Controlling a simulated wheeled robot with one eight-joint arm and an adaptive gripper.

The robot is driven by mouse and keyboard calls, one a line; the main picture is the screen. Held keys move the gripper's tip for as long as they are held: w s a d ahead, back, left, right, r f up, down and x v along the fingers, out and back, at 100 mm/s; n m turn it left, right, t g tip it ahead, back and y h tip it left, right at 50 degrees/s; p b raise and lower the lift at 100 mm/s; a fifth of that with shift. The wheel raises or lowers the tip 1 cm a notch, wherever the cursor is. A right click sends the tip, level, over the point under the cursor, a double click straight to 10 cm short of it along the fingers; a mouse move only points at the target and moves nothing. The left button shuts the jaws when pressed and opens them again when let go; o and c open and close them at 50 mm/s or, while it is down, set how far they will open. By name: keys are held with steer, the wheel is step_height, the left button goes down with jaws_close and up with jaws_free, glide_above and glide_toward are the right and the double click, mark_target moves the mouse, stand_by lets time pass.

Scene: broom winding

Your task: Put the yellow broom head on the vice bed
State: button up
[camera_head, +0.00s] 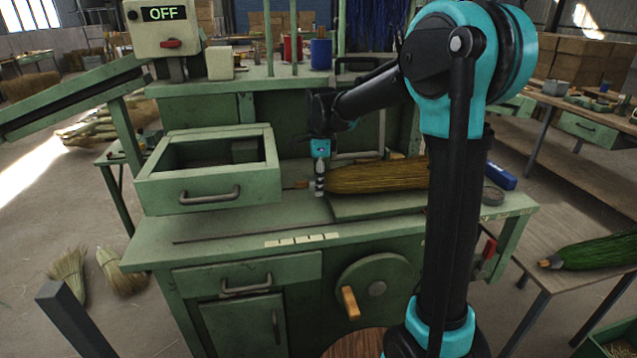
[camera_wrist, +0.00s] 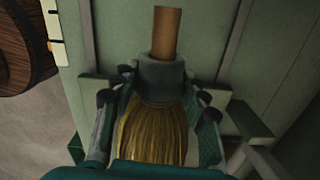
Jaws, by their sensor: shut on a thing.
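The yellow broom head (camera_head: 378,177) lies across the green workbench, its bristles pointing right, partly behind my arm. In the wrist view the broom head (camera_wrist: 155,130) shows straw bristles, a grey collar and a short wooden stub. My gripper (camera_head: 319,180) is shut on it at the collar end, with a finger on each side in the wrist view (camera_wrist: 160,88). A raised green slab (camera_head: 350,209) on the bench, which looks like the vice bed, lies under the bristles. I cannot tell whether the broom head touches it.
An open green drawer box (camera_head: 208,199) stands left of my gripper. A control box reading OFF (camera_head: 162,27) is at the back left. A green broom head (camera_head: 590,251) lies on the right side table. A blue object (camera_head: 501,177) lies at the bench's right end. The bench front is mostly clear.

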steer(key=o, duration=1.4)
step_height(320, 180, up, 12)
steer(key=shift+d+r, duration=0.1)
steer(key=shift+d, duration=0.05)
